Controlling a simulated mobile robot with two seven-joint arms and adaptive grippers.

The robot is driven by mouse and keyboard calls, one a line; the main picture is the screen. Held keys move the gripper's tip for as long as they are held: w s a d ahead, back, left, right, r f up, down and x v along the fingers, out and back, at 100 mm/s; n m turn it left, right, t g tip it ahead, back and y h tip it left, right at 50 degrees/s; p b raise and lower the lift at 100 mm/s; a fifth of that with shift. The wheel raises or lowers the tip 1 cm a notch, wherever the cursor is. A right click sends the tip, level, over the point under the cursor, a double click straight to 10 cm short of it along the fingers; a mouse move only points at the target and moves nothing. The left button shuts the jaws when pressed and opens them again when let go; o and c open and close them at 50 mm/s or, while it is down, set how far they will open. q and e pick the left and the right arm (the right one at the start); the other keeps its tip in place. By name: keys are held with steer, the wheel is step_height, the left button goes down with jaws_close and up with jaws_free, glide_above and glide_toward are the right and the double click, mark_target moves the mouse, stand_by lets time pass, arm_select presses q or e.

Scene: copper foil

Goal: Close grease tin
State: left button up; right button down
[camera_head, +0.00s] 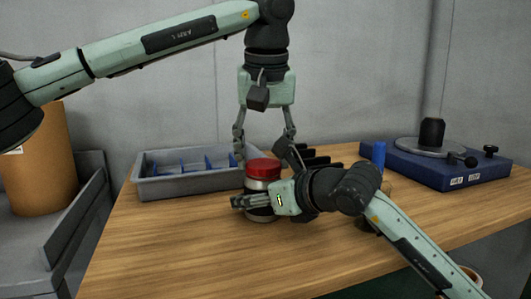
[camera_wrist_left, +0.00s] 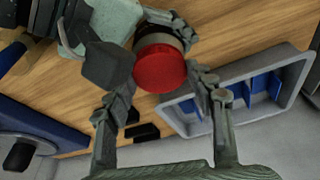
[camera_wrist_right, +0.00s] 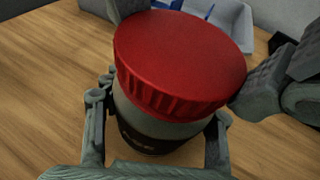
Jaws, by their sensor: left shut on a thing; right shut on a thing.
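The grease tin (camera_head: 258,187) stands upright on the wooden table, with a pale upper band and a dark lower body. Its red ribbed lid (camera_head: 263,168) sits on top; I cannot tell how tightly. My left gripper (camera_head: 265,156) points down from above and is shut on the lid, one finger on each side, as the left wrist view shows around the lid (camera_wrist_left: 160,68). My right gripper (camera_head: 248,203) comes in low from the right and is shut on the tin body, which the right wrist view shows below the lid (camera_wrist_right: 155,130). The fingers partly hide the body.
A grey tray (camera_head: 190,185) with blue dividers stands behind left. Black slotted pieces (camera_head: 318,160) and a blue-topped item (camera_head: 379,153) are to the right. A blue case (camera_head: 415,168) with a round plate is at the back right. The front left of the table is clear.

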arm_select(q)
steer(key=m+h, duration=0.1)
steer(key=m, duration=0.2)
steer(key=shift+a, duration=0.1)
steer(key=o, duration=0.7)
steer(key=shift+r, duration=2.25)
steer(key=shift+c, duration=0.4)
